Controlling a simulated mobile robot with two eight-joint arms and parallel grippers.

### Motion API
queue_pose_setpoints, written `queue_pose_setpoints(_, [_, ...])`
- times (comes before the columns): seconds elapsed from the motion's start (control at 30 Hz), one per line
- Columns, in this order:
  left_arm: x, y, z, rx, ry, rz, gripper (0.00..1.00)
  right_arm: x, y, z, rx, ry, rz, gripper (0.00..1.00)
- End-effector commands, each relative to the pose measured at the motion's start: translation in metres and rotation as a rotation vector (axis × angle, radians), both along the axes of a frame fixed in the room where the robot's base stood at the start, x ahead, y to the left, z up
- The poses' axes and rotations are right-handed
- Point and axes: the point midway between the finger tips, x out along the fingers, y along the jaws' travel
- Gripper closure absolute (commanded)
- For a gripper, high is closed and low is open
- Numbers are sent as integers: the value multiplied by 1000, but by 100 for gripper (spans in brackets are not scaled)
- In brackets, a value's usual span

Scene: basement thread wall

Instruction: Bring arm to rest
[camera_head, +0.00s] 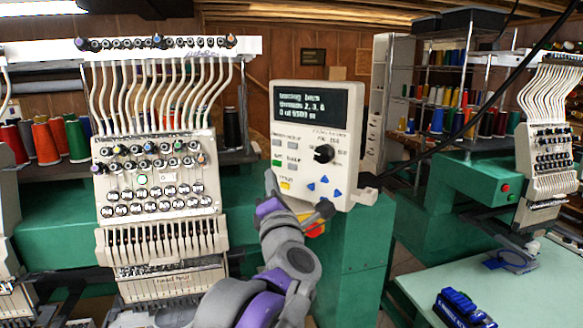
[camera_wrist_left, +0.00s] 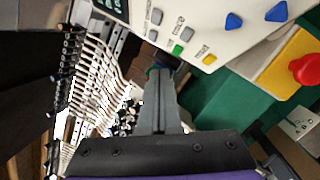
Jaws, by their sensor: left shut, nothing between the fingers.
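My left arm (camera_head: 290,255) comes up from the bottom middle of the head view, in front of the embroidery machine's control panel (camera_head: 312,110). My left gripper (camera_head: 269,178) points up beside the panel's lower left edge. In the left wrist view its fingers (camera_wrist_left: 160,88) are together and empty, below the panel's grey, green and yellow buttons (camera_wrist_left: 182,48). Whether the fingertips touch the machine, I cannot tell. My right gripper is not in either view.
A multi-needle embroidery head (camera_head: 160,190) stands left of the arm. A red stop button (camera_wrist_left: 305,69) on a yellow box is close to the gripper. A pale green table (camera_head: 530,290) with a blue object (camera_head: 462,308) lies at right.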

Motion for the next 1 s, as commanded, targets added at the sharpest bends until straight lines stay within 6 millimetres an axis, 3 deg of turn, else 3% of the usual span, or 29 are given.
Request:
queue_pose_setpoints(0.53, [-4, 3, 0, 1, 0, 0, 100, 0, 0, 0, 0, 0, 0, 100])
queue_pose_setpoints(0.67, [-8, 2, -7, 79, 20, -30, 100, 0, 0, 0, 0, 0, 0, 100])
queue_pose_setpoints(0.77, [-17, -3, -28, 271, 76, -105, 100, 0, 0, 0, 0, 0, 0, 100])
queue_pose_setpoints(0.83, [-30, -7, -57, 474, 138, -180, 100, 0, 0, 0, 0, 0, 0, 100])
queue_pose_setpoints(0.97, [-69, -7, -138, 908, 292, -337, 100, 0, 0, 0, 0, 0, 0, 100])
queue_pose_setpoints(1.0, [-84, -4, -165, 1032, 344, -385, 100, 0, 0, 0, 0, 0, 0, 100])
